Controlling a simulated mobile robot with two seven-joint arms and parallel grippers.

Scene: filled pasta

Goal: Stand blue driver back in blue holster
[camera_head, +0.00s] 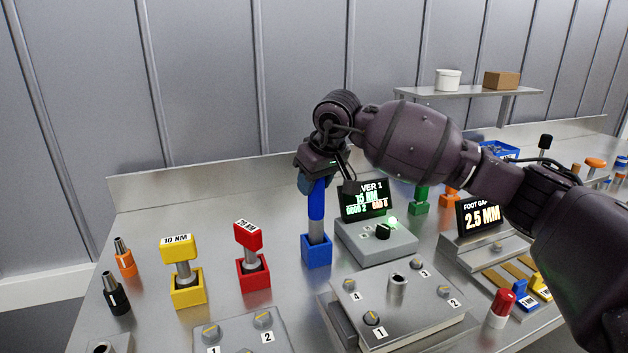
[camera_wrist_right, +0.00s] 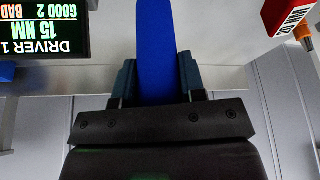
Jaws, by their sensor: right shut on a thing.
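The blue driver (camera_head: 317,205) stands upright in the head view, with its grey shaft going down into the top of the blue holster (camera_head: 317,251). How deep the shaft sits cannot be told. My right gripper (camera_head: 316,184) is shut on the top of the blue driver from above. In the right wrist view the blue handle (camera_wrist_right: 156,50) lies between the two fingers of the right gripper (camera_wrist_right: 158,80). The blue holster is not clearly seen in that view. My left gripper is not in view.
A red driver (camera_head: 248,237) and a yellow driver (camera_head: 179,249) stand in holsters to the left. A lit display (camera_head: 365,200) reading 15 NM stands just right of the blue holster. A numbered fixture plate (camera_head: 398,318) lies in front. Bare bench shows between the red and blue holsters.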

